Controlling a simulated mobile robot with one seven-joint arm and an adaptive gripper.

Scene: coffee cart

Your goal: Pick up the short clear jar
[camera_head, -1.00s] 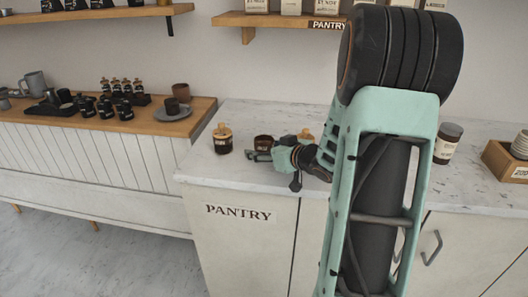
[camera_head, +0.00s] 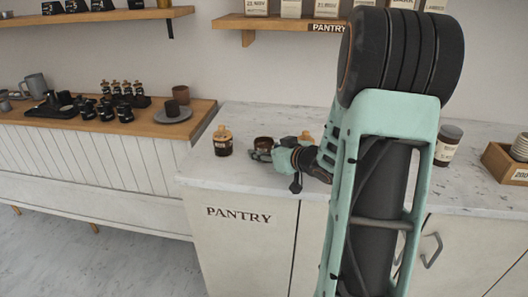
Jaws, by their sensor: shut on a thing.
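A short jar (camera_head: 264,142) with brown contents stands on the marble counter, and no lid shows on it. I take it to be the short clear jar; at this size I cannot tell whether its walls are clear. My gripper (camera_head: 261,154) reaches in low from the right and is shut at this jar, with the jaws covering its lower part. I see no clear lift off the counter. A wood-lidded jar (camera_head: 222,140) with dark contents stands apart to the left. Another wooden lid (camera_head: 305,135) shows behind my gripper, its body mostly hidden.
The marble counter (camera_head: 225,175) is bare in front of the jars. A dark-lidded jar (camera_head: 447,145) and a wooden crate (camera_head: 502,165) stand at right. A lower wooden counter (camera_head: 190,125) with cups adjoins at left. A pantry shelf (camera_head: 285,20) hangs above.

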